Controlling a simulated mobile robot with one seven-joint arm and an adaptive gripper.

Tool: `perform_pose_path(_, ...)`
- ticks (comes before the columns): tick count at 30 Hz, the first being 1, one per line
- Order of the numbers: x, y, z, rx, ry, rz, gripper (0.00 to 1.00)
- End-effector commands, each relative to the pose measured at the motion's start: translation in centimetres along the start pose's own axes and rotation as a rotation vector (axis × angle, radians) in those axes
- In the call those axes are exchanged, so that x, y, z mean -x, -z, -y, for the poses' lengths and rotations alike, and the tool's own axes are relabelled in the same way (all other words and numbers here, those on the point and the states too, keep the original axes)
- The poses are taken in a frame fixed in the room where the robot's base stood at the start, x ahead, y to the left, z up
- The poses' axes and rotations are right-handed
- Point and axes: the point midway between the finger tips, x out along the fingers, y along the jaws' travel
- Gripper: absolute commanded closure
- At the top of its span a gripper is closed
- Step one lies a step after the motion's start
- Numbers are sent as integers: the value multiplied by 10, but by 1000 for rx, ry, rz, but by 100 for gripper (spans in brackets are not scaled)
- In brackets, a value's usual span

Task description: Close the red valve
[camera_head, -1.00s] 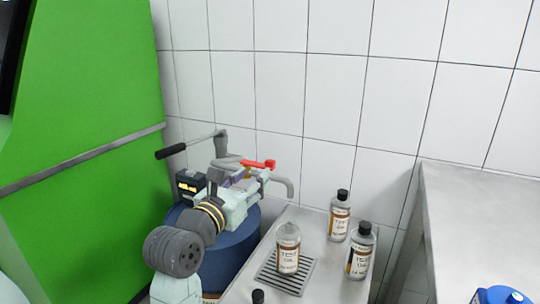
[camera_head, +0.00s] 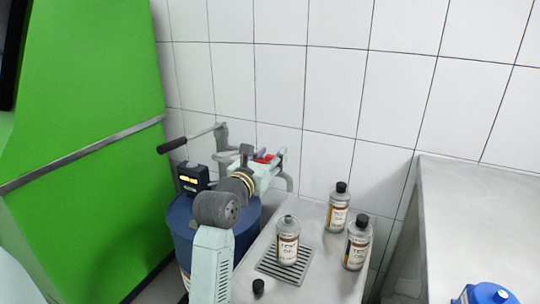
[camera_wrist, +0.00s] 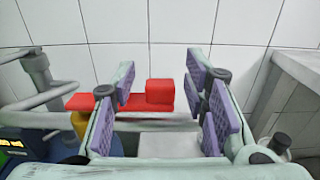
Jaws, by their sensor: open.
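The red valve handle (camera_wrist: 160,92) shows in the wrist view as a horizontal red bar with a raised block at its right end. Its left end sits over a yellow-brown fitting (camera_wrist: 80,124). My gripper (camera_wrist: 162,78) is open, with purple-padded fingers on either side of the block. I see gaps between both fingers and the block, and cannot tell how deep it lies between them. In the head view, my gripper (camera_head: 274,167) covers most of the valve, and only a bit of the red handle (camera_head: 265,157) shows.
A blue drum (camera_head: 182,222) with a grey hand pump (camera_head: 200,138) stands beneath. Oil bottles (camera_head: 288,240), (camera_head: 337,208), (camera_head: 357,243) stand on a metal bench with a drain grate (camera_head: 270,262). A tiled wall is behind, and a metal table (camera_head: 480,215) is right.

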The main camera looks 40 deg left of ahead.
Motion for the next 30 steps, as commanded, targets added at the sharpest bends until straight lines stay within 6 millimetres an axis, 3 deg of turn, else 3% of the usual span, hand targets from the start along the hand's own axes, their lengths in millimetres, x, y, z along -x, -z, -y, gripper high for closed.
perform_pose_path(2, 0, 0, 0, 0, 0, 0, 60)
perform_pose_path(20, 0, 0, 0, 0, 0, 0, 100)
perform_pose_path(30, 0, 0, 0, -1, 0, 0, 100)
